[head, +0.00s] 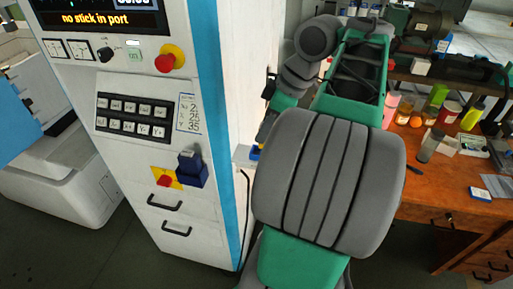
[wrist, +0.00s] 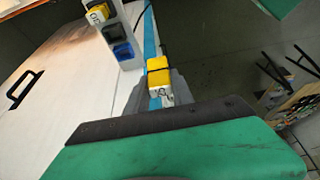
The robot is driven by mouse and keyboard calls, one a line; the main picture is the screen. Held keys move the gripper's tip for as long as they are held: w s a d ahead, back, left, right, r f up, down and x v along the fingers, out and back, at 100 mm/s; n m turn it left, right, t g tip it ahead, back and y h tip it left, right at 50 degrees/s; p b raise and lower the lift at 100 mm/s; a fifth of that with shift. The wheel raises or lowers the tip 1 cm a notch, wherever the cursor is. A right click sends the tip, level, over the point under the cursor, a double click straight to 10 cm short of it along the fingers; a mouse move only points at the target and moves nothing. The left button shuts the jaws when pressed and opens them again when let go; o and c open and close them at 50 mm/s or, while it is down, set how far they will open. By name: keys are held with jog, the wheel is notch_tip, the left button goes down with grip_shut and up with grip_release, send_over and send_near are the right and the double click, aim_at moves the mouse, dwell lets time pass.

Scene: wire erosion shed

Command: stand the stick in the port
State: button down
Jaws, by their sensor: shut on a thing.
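My gripper (wrist: 160,84) is shut on a yellow stick (wrist: 158,66) with a black band; a pale metal-looking end shows at its near side. In the wrist view a pale strip (wrist: 131,68) on the white cabinet lies just beyond and left of the stick. It bears a blue socket-like block (wrist: 123,51), a dark one (wrist: 115,32) and a yellow labelled block (wrist: 97,14). I cannot tell which is the port. The held stick looks apart from them. In the head view my arm hides most of the gripper and strip. The cabinet's display (head: 100,16) reads "no stick in port".
The white cabinet (head: 205,215) has buttons, a red knob (head: 172,61) and drawer handles. A dark cable (head: 246,215) hangs down its right side. An orange-brown workbench (head: 430,190) with bottles and jars stands to the right. Dark floor is open below.

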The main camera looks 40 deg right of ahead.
jog(key=w+d+f, duration=0.1)
jog(key=w+f, duration=0.2)
jog(key=w+d+f+b, duration=0.1)
jog(key=w+d+f, duration=0.1)
jog(key=w+f, duration=0.1)
jog(key=w+d+f, duration=0.1)
jog(key=w+f, duration=0.2)
jog(key=f, duration=0.1)
jog(key=shift+d+f+b, duration=0.3)
jog(key=shift+d, duration=0.1)
jog(key=shift+f, duration=0.3)
jog(key=shift+f, duration=0.1)
jog(key=shift+f+b, duration=0.55)
jog(key=c, duration=1.1)
grip_release()
jog(key=p+v, duration=0.5)
jog(key=v, duration=0.8)
jog(key=shift+r+p, duration=0.15)
jog(key=shift+p, duration=0.25)
